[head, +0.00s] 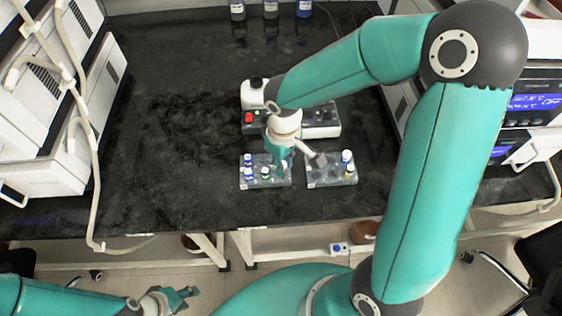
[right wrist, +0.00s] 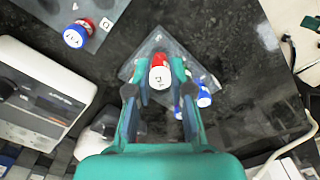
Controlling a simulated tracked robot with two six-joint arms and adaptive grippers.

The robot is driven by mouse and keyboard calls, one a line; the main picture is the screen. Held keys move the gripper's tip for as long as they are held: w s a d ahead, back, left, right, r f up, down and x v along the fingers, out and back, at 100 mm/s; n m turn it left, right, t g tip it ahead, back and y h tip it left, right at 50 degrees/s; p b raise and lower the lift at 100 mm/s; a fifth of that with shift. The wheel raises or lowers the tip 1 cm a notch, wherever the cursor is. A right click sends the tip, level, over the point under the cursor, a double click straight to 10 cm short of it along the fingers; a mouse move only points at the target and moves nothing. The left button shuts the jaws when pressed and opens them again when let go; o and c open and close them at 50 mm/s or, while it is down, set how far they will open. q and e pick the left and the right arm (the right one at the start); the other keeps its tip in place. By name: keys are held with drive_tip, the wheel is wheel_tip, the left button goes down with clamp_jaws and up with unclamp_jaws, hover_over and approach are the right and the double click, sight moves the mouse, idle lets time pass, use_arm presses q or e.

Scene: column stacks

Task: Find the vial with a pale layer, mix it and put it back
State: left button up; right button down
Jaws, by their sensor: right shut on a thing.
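My right gripper (head: 283,168) is over the left rack (head: 277,183) in the head view. In the right wrist view its fingers (right wrist: 159,80) are shut on a vial with a red and white cap (right wrist: 160,77). I cannot tell whether this vial stands in the rack or is lifted; its body is hidden. Blue-capped vials (head: 248,173) and a green-capped vial (head: 265,173) stand in the left rack. No pale layer can be made out. My left gripper (head: 180,297) is low at the left, off the bench, its jaws unclear.
A white device with a red part (head: 322,122) stands behind the racks. Bottles (head: 271,9) stand at the back edge. White instruments flank the bench at left (head: 62,110) and right (head: 540,120). The dark bench (head: 170,130) is clear left of the racks.

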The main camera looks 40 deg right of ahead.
drive_tip(key=shift+f+b, duration=0.65)
drive_tip(key=shift+b, duration=0.05)
idle(0.6)
drive_tip(key=shift+f+b, duration=0.35)
drive_tip(key=shift+b, duration=0.05)
drive_tip(key=c, duration=1)
unclamp_jaws()
drive_tip(key=shift+o, duration=0.2)
drive_tip(key=o, duration=0.3)
drive_tip(key=shift+r, duration=0.1)
